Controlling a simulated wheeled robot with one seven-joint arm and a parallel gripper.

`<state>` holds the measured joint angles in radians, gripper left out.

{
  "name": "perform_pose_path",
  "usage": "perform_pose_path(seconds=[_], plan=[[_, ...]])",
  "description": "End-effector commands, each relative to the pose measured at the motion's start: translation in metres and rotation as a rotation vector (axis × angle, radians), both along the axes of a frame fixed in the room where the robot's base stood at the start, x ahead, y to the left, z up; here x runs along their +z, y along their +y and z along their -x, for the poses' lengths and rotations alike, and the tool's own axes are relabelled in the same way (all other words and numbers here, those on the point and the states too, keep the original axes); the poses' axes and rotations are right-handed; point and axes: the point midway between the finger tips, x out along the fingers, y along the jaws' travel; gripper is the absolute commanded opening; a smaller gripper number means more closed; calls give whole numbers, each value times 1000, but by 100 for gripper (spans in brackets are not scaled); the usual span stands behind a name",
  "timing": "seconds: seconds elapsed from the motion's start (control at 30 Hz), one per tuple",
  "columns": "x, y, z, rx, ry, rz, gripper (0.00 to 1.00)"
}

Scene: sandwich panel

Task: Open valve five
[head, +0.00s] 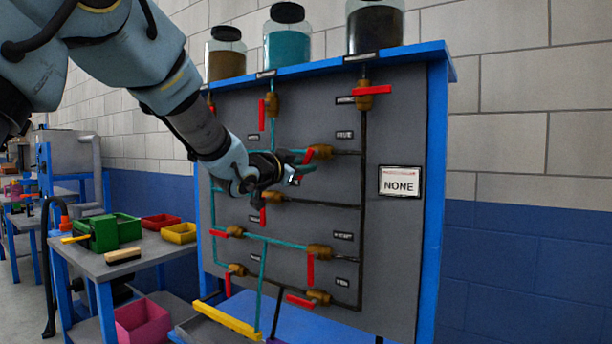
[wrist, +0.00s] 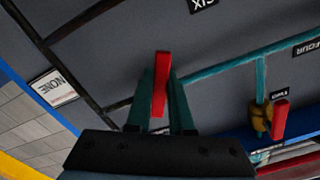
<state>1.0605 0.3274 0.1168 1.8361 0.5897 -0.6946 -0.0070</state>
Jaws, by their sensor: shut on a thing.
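The valve by the label that reads FIVE has a brass body (head: 319,152) on the grey panel, with a teal pipe to its left and a black pipe to its right. My gripper (head: 299,168) is at this valve in the head view. In the wrist view my gripper (wrist: 160,100) has its two teal fingers on either side of the red handle (wrist: 162,75), shut on it. The handle stands across the line of the pipe there. The valve body is hidden behind the handle and fingers in the wrist view. The FIVE label (head: 344,134) sits above right of the valve.
Other red-handled valves sit close by, including one below left (head: 268,197) and one at top right (head: 372,91). A sign (head: 399,181) reads NONE. Three jars stand on the blue frame (head: 436,180). A side table (head: 143,248) holds bins at left.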

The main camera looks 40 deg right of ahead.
Motion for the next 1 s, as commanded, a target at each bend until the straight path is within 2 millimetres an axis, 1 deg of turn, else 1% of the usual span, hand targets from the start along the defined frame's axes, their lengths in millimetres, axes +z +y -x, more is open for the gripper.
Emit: perform_pose_path(seconds=[0.47,0.5,0.73,0.77,1.0], plan=[[0,0,-1,0,-21,-6,0],[0,0,-1,0,-20,-6,21],[0,0,-1,0,-20,-6,47],[0,0,-1,0,-20,-6,50],[0,1,-1,0,-20,-6,50]])
